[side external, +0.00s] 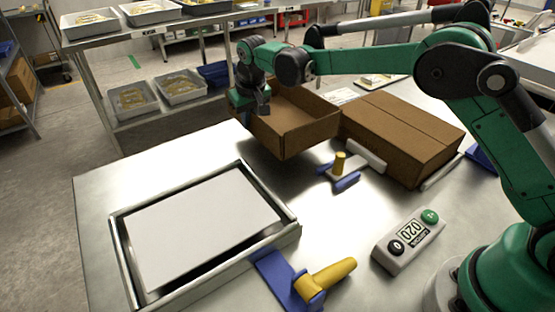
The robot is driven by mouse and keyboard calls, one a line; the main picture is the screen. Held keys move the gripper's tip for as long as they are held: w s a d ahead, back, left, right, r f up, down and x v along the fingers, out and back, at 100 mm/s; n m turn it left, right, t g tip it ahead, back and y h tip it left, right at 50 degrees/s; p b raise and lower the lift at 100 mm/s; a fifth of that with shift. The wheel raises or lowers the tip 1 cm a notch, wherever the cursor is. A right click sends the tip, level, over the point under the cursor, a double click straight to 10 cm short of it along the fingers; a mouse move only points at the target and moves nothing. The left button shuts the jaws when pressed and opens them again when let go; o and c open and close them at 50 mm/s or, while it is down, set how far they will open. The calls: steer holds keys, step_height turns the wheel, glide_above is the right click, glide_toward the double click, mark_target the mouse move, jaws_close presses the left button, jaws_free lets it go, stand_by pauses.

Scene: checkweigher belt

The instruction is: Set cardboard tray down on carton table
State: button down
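The cardboard tray (306,139) is an open brown box near the back edge of the steel table (165,175). My gripper (256,106) is at the tray's left wall and appears shut on it, with the fingers pointing down; the fingertips are partly hidden. The tray looks roughly level. A dark shadow lies on the table below its near corner, and I cannot tell whether its base touches the steel. No separate table marked for cartons can be made out.
A closed brown carton (403,138) lies right of the tray. A yellow-and-blue clamp (340,166) stands just in front. A framed white plate (205,228), another yellow-handled clamp (322,281) and a button box (409,239) are nearer. A shelf with trays (155,97) stands behind.

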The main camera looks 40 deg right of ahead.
steer(key=shift+f, duration=2.5)
steer(key=c, duration=0.9)
jaws_free()
steer(key=shift+v, duration=2.85)
